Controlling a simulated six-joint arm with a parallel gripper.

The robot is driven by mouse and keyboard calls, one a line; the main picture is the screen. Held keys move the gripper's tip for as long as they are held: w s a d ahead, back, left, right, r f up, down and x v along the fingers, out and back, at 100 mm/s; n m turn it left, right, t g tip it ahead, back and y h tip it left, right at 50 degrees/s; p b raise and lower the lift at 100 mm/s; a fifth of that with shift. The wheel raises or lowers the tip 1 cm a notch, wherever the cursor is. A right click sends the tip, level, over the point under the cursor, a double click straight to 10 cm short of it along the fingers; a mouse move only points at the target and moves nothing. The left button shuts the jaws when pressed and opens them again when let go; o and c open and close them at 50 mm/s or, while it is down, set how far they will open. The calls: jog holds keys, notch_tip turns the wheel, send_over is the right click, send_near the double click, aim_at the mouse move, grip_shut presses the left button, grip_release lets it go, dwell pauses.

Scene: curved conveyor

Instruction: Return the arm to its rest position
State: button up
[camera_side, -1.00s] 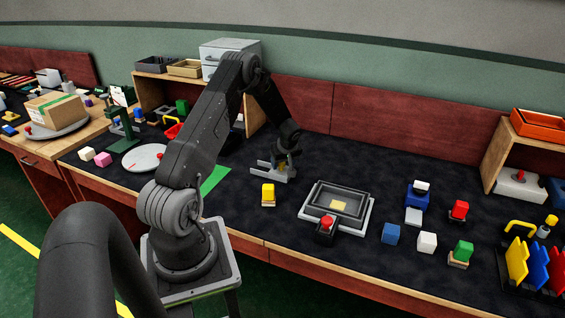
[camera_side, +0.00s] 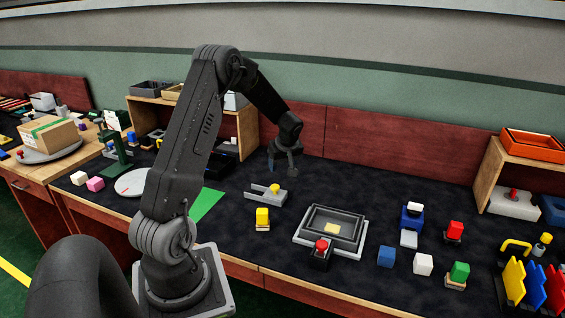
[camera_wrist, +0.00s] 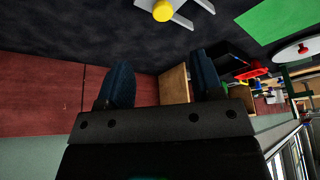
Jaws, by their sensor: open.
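My gripper (camera_side: 282,172) hangs in the air above the dark table mat, behind the grey bracket (camera_side: 264,195) with a yellow knob (camera_side: 275,189). In the wrist view its two dark fingers (camera_wrist: 160,85) are spread apart with nothing between them. The yellow knob shows at the top of the wrist view (camera_wrist: 163,10), apart from the fingers. My arm is bent, with its elbow raised high.
A wooden shelf (camera_side: 247,130) stands behind left. Several coloured blocks lie at right.

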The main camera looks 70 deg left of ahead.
jog(key=shift+d+r, duration=0.2)
jog(key=shift+r, duration=0.2)
jog(key=s+d+r+m+t+h, duration=0.15)
jog(key=d+r+m, duration=0.25)
jog(key=d+r, duration=0.45)
jog(key=d+r+m+t+y, duration=0.15)
jog(key=d+r+m, duration=0.35)
jog(key=d, duration=0.7)
jog(key=s+d+r+m+t+h, duration=0.1)
jog(key=s+d+r+m+h, duration=0.1)
jog(key=s+d+m, duration=0.2)
jog(key=s+d+r+m+t+h, duration=0.1)
jog(key=s+d+m, duration=0.4)
jog(key=s+d, duration=0.5)
jog(key=d+r+h, duration=0.1)
jog(key=d, duration=0.2)
jog(key=shift+s+r+t, duration=0.3)
jog(key=shift+r, duration=0.05)
